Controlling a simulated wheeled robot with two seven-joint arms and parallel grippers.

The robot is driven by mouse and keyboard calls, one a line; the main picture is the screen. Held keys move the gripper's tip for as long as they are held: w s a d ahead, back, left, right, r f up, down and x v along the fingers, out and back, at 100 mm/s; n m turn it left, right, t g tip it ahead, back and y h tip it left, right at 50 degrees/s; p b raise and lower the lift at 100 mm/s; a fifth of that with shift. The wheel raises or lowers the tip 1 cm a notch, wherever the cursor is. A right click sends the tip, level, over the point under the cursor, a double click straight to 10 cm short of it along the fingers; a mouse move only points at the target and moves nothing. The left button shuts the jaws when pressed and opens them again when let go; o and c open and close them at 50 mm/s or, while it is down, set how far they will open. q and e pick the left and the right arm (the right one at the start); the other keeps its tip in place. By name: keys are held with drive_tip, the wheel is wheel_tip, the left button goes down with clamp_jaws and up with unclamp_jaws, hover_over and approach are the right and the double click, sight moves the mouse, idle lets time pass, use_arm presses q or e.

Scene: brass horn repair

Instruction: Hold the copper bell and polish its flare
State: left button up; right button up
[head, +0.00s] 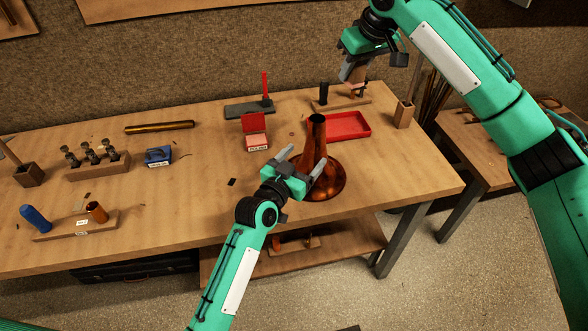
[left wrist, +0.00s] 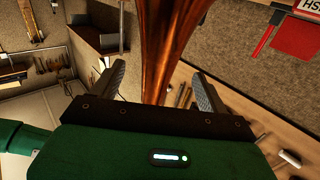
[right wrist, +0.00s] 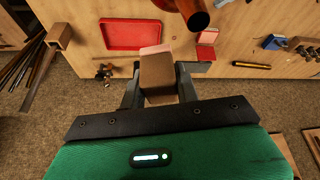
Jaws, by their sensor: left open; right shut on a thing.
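The copper bell (head: 317,135) stands upright on the bench, narrow end up, with its wide flare (head: 329,186) on the table. My left gripper (head: 307,157) is open beside the bell; in the left wrist view the bell (left wrist: 168,45) rises just beyond and between the spread fingers (left wrist: 160,85). Contact is not visible. My right gripper (head: 354,74) is raised above the back right of the bench. In the right wrist view it is shut on a brown block with a pink face (right wrist: 157,75). The bell's narrow end (right wrist: 196,15) shows beyond it.
A red tray (head: 360,124) lies right behind the bell, and an open red box (head: 256,143) stands to its left. A wooden holder (head: 404,114) is at the right edge. Blue tool, racks and a brass tube (head: 160,127) lie left. The bench between is mostly clear.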

sight(310, 150)
use_arm(q)
drive_tip(key=x, duration=0.6)
drive_tip(key=shift+w+d, duration=0.2)
drive_tip(key=shift+w, duration=0.15)
drive_tip(key=c, duration=1.3)
